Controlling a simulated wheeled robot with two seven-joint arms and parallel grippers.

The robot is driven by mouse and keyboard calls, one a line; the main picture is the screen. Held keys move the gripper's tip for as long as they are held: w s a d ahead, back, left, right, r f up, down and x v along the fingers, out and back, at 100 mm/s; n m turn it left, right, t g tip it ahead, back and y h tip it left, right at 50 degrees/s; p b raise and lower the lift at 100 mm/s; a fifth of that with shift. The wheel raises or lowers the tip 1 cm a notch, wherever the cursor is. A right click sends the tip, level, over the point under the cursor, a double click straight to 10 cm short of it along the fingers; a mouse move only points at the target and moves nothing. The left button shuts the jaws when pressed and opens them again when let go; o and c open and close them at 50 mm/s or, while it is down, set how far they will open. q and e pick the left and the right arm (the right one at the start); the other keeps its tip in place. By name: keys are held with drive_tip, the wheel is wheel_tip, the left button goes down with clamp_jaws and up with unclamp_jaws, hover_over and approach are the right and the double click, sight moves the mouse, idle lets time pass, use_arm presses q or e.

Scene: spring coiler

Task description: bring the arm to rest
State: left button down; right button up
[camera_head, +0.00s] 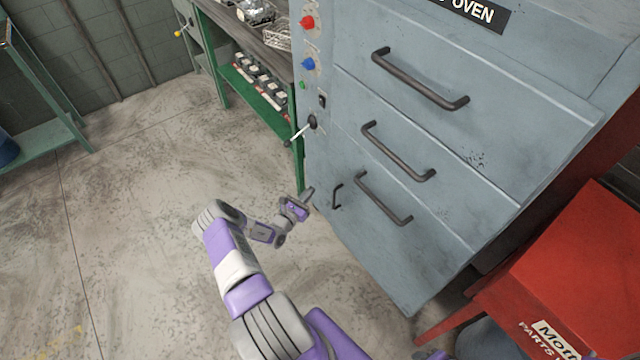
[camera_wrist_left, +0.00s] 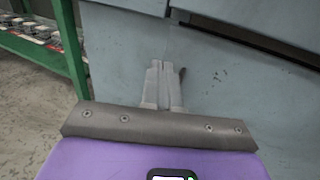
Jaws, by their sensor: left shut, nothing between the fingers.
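My left arm reaches forward from the bottom of the head view, in purple and grey. My left gripper (camera_head: 309,192) is at its far end, close to the lower left edge of the blue-grey oven cabinet (camera_head: 450,240). In the left wrist view the two fingers (camera_wrist_left: 164,66) are together and empty, pointing at the cabinet's front. I cannot tell whether the fingertips touch the cabinet. A small dark handle (camera_head: 337,196) on the cabinet is just right of the gripper. My right gripper is not in view.
The oven has several dark bar handles (camera_head: 420,78) and a lever (camera_head: 300,132) on its left side. A green shelf bench (camera_head: 225,88) stands behind. A red cabinet (camera_head: 580,270) is at the right. The concrete floor (camera_head: 130,220) at left is clear.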

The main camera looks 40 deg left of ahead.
use_arm(q)
drive_tip(key=shift+s, duration=0.65)
drive_tip(key=w+d+f+m+g+h, duration=0.15)
drive_tip(key=d+m+g+h, duration=0.8)
drive_tip(key=d, duration=1.85)
drive_tip(key=s+d+r+m+g+y, duration=0.1)
drive_tip(key=s+d+r+m+g, duration=0.1)
drive_tip(key=s+d+m, duration=0.5)
drive_tip(key=s+d+r+m+g+y, duration=0.1)
drive_tip(key=s+d+m+g, duration=0.4)
drive_tip(key=s+m, duration=0.5)
drive_tip(key=d+r+m, duration=0.1)
drive_tip(key=d+m, duration=0.1)
drive_tip(key=m, duration=0.7)
drive_tip(key=shift+s+d, duration=0.35)
drive_tip(key=shift+s, duration=0.05)
